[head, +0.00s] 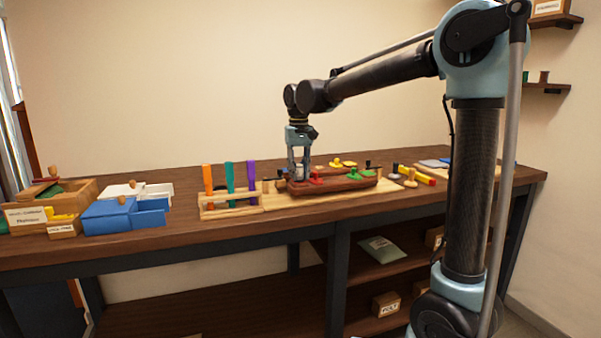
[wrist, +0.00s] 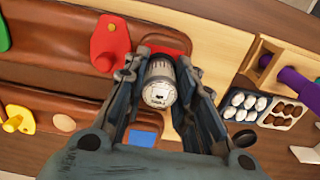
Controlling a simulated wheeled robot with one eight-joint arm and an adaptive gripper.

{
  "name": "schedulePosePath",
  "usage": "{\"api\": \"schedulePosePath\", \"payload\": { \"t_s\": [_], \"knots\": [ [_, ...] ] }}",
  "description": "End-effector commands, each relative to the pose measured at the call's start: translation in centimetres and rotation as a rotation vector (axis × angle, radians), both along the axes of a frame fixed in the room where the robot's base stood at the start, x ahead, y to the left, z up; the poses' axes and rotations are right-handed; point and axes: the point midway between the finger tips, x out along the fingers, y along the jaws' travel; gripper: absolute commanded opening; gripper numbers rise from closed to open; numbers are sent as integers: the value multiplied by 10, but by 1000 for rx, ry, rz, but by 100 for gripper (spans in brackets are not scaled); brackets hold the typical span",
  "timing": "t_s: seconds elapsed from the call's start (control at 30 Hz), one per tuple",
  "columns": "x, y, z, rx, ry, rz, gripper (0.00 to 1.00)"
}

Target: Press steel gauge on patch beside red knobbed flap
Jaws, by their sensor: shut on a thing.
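My gripper (wrist: 160,88) is shut on the steel gauge (wrist: 159,90), a silver cylinder with a pale printed face, seen between the fingers in the wrist view. In the head view my gripper (head: 299,168) is low over the left part of the brown leather saddle (head: 335,184). A red flap with a knob (wrist: 110,42) lies on the leather just left of the gauge in the wrist view; red also shows in the head view (head: 316,178). Another red piece (wrist: 168,48) shows behind the gauge. The patch is not clearly visible, and contact below the gauge cannot be told.
Yellow (head: 337,162) and green (head: 361,174) knobbed flaps sit on the saddle. A rack with orange, teal and purple handles (head: 230,200) stands left of it. A tray of white and brown pieces (wrist: 262,107) is close right in the wrist view. Blue boxes (head: 110,218) stand farther left.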

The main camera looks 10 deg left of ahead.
Motion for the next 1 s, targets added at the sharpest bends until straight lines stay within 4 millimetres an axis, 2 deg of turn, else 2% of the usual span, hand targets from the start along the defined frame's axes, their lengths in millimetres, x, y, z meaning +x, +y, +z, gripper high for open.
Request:
{"api": "schedulePosePath", "payload": {
  "t_s": [0.17,0.2,0.27,0.3,0.6,0.73,0.87,1.0],
  "knots": [
    [0,0,0,0,0,0,8],
    [0,0,0,0,0,0,32],
    [0,0,0,0,0,0,45],
    [0,0,0,0,0,0,48],
    [0,0,0,0,0,0,48],
    [0,0,6,0,0,0,48],
    [0,0,23,0,0,0,48],
    [1,0,49,0,0,0,48]
  ]
}}
